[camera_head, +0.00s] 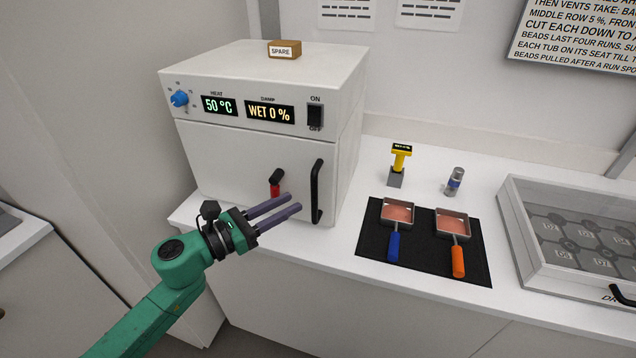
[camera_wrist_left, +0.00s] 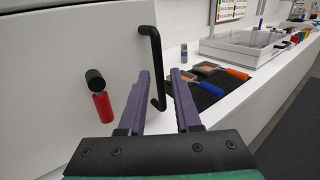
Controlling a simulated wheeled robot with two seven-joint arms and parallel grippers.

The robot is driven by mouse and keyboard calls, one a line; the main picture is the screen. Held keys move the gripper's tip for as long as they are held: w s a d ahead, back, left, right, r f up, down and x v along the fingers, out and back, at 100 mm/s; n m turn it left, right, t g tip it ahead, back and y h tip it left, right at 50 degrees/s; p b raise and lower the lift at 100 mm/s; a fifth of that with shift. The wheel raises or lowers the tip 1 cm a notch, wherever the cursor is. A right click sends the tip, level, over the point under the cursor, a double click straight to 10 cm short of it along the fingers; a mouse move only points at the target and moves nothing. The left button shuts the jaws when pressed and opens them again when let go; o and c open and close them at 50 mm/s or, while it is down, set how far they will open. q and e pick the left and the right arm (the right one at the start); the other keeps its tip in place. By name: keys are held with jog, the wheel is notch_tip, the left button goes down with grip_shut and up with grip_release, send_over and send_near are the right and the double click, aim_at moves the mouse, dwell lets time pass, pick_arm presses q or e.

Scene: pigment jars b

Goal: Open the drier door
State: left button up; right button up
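The drier (camera_head: 270,130) is a white box on the counter. Its front door (camera_head: 230,160) looks shut, with a black vertical bar handle (camera_head: 317,190) near its right edge. A red lever with a black end (camera_head: 275,184) sits on the door left of the handle. My left gripper (camera_head: 294,203) is open and empty, its purple fingers pointing toward the handle and seemingly just short of it. In the left wrist view the handle (camera_wrist_left: 154,65) shows ahead, its lower end between the fingers. My right gripper is out of view.
A black mat (camera_head: 375,238) holds two square pans with blue and orange handles. A yellow-topped tool (camera_head: 399,160) and small jar (camera_head: 454,182) stand behind it. A clear-lidded case (camera_head: 580,230) is at right. A SPARE block (camera_head: 284,50) sits on the drier.

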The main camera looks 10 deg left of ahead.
pick_arm(q)
jog(key=p+x, duration=0.2)
jog(key=x, duration=0.6)
jog(key=shift+w+a+p, duration=0.1)
jog(key=shift+w+p, duration=0.05)
jog(key=shift+p, duration=0.15)
grip_shut()
dwell(0.8)
